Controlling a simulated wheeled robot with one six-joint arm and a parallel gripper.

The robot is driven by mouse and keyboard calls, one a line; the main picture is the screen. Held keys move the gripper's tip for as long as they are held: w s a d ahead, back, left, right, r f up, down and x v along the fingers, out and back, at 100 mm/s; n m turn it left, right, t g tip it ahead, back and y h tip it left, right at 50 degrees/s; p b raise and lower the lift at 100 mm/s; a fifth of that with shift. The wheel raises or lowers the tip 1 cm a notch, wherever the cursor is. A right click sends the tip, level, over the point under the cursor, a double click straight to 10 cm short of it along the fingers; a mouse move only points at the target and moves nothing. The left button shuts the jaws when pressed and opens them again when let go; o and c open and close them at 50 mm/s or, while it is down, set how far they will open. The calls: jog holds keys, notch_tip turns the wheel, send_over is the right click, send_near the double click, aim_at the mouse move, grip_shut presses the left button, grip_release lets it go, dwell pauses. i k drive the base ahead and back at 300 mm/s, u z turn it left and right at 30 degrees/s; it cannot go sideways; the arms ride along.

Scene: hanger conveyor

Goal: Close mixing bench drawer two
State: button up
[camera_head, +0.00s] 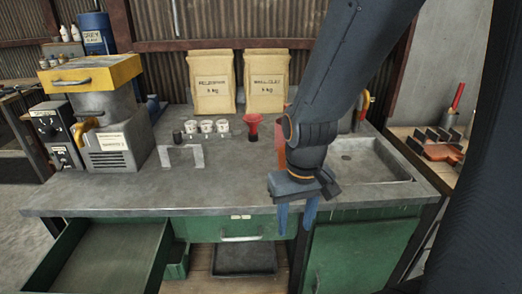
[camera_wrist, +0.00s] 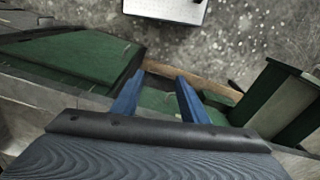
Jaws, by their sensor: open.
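The mixing bench (camera_head: 110,200) has a grey top and green fronts. A green drawer (camera_head: 98,258) at its left is pulled far out, its inside empty; it also shows at the right of the wrist view (camera_wrist: 284,100). A middle green drawer (camera_head: 205,229) with a pale handle (camera_head: 240,238) sits under the top and looks shut or nearly so. I cannot read which drawer is number two. My gripper (camera_head: 295,229) points down with open, empty blue fingers at the bench's front edge, right of the middle handle. The fingers also show in the wrist view (camera_wrist: 159,78).
A green cabinet door (camera_head: 362,256) is at the right, below a sink (camera_head: 358,162). On top stand two paper bags (camera_head: 212,82) (camera_head: 267,80), small cups (camera_head: 207,126), a red funnel (camera_head: 253,127) and a grey-yellow machine (camera_head: 105,125). A dark tray (camera_head: 245,260) lies below.

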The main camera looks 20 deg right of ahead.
aim_at(90, 256)
jog(key=u, duration=2)
jog(key=k, duration=0.25)
jog(key=z, duration=0.35)
jog(key=i, duration=0.2)
jog(key=u, duration=0.35)
